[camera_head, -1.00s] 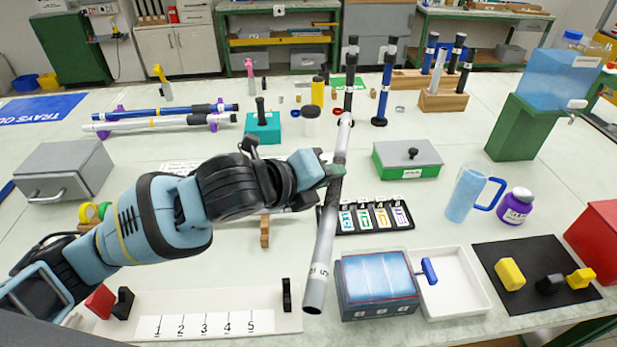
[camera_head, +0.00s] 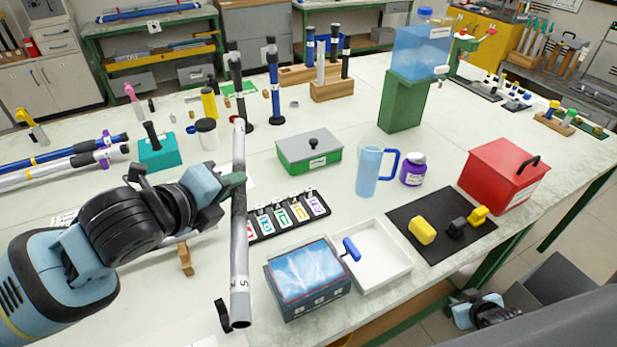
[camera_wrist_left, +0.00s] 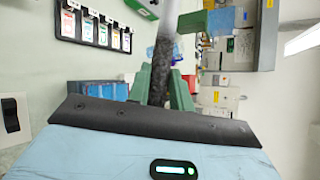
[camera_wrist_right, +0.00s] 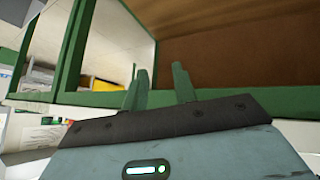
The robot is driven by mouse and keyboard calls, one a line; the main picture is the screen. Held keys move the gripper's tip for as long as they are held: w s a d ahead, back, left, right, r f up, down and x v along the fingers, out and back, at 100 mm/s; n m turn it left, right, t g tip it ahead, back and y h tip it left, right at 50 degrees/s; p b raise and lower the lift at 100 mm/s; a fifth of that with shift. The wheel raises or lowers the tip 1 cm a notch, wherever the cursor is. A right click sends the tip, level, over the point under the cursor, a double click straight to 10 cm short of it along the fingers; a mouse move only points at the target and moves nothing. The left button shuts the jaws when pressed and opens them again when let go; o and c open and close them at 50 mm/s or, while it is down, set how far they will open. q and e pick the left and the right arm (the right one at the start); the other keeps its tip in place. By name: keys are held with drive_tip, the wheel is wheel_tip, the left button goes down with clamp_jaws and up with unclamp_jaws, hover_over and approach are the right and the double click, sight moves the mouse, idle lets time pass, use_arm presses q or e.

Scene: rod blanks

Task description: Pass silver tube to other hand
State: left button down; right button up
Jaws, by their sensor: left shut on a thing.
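The silver tube (camera_head: 239,255) stands steeply tilted in the air over the table, its open lower end toward me and a small printed mark near that end. My left gripper (camera_head: 236,182) is shut on the tube around its upper middle. In the left wrist view the tube (camera_wrist_left: 161,65) runs between the green fingers, its near part dark and mottled. My right gripper (camera_wrist_right: 160,88) is open and empty in the right wrist view, facing green framing and a brown panel. In the head view the right arm's end is low at the right, beyond the table's edge, its fingers unclear.
Below the tube, a grey box with a blue top (camera_head: 305,272) stands beside a white tray (camera_head: 385,270). A black mat (camera_head: 405,212) with yellow and black pieces and a red box (camera_head: 505,172) are further right. A label board (camera_head: 262,234) lies just behind the tube.

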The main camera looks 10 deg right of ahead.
drive_tip(key=w+d+r+m+h, duration=0.15)
drive_tip(key=w+d+r, duration=0.25)
drive_tip(key=d+r, duration=0.5)
drive_tip(key=w+d+r+m+h, duration=0.1)
drive_tip(key=w+d+r+m, duration=0.4)
drive_tip(key=d, duration=0.7)
drive_tip(key=w+a+r+y, duration=0.2)
drive_tip(key=w+r, duration=0.2)
drive_tip(key=r, duration=0.7)
drive_tip(key=w+a+r+t+y, duration=0.1)
drive_tip(key=w+a+r+y, duration=0.15)
drive_tip(key=a, duration=0.55)
drive_tip(key=w+a+r+t+y, duration=0.1)
drive_tip(key=w+a+r, duration=0.15)
drive_tip(key=a, duration=0.45)
drive_tip(key=n+g+y, duration=0.3)
drive_tip(key=g+y, duration=0.1)
drive_tip(key=y, duration=0.5)
approach(244, 202)
drive_tip(key=x, duration=0.8)
drive_tip(key=shift+w+a+f, duration=0.2)
drive_tip(key=shift+a+f, duration=0.05)
